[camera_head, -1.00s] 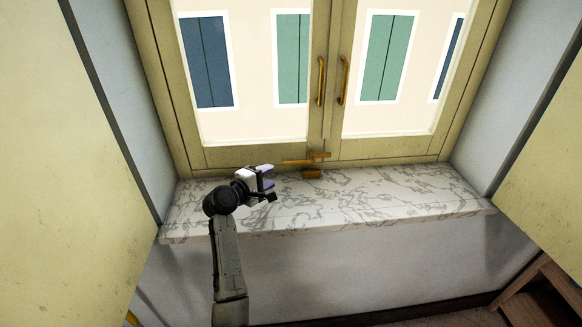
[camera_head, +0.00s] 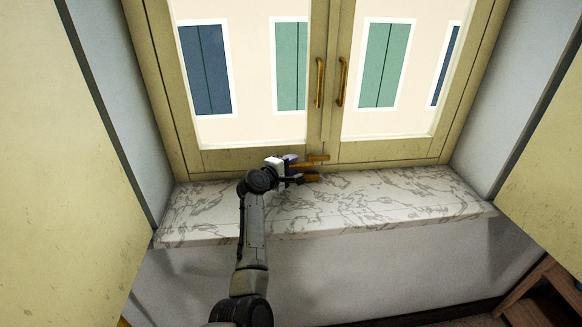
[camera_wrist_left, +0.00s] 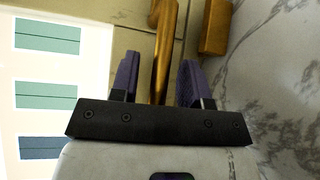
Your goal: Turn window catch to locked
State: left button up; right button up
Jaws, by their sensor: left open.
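The brass window catch (camera_head: 318,157) sits low on the frame where the two window sashes meet. Its lever is partly hidden behind my gripper in the head view. In the left wrist view the lever (camera_wrist_left: 166,40) reaches down between the fingers. A brass block (camera_wrist_left: 216,27) lies to the right of the fingers in that view, and it also shows just above the sill in the head view (camera_head: 312,177). My left gripper (camera_head: 297,170) is open, its purple fingers on either side of the lever; I cannot tell whether they touch it. My right gripper is not in view.
The marbled sill (camera_head: 400,205) is clear on both sides of my arm. Two brass handles (camera_head: 342,82) stand upright on the closed sashes above the catch. Pale yellow panels flank the window at left (camera_head: 50,170) and right.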

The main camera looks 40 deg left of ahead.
pick_arm(q)
jog(key=shift+c, duration=0.3)
grip_shut()
dwell(0.3)
